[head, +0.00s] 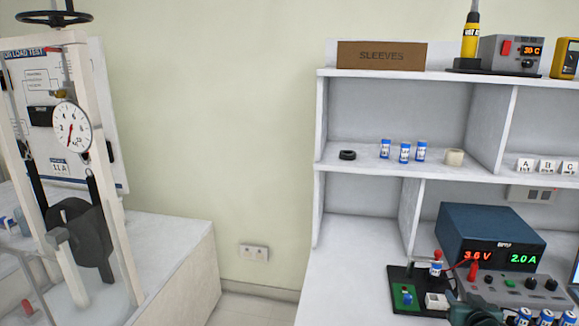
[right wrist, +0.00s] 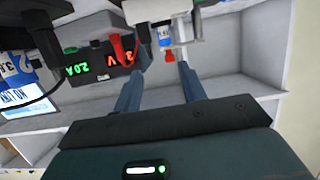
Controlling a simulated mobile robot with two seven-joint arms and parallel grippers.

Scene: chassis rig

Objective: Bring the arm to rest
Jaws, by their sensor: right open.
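My right gripper shows at the bottom edge of the head view (head: 474,312), in front of the bench instruments and mostly cut off. In the right wrist view its two blue-grey fingers (right wrist: 163,82) are apart with nothing held between them. Beyond the fingertips is a small blue-and-white cell (right wrist: 165,36) with a red part below it in the picture. In the head view this cell (head: 436,268) stands in a dark test fixture (head: 408,275) with a red-knobbed lever. I cannot tell the exact gap between fingers and fixture. My left gripper is not in view.
A power supply (head: 490,240) reading 3.6 V and 2.0 A stands close behind the right gripper. Several blue cells (head: 522,316) are at the lower right. Shelves (head: 390,170) rise behind. A load-test frame (head: 68,150) stands left. The bench (head: 345,275) left of the fixture is clear.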

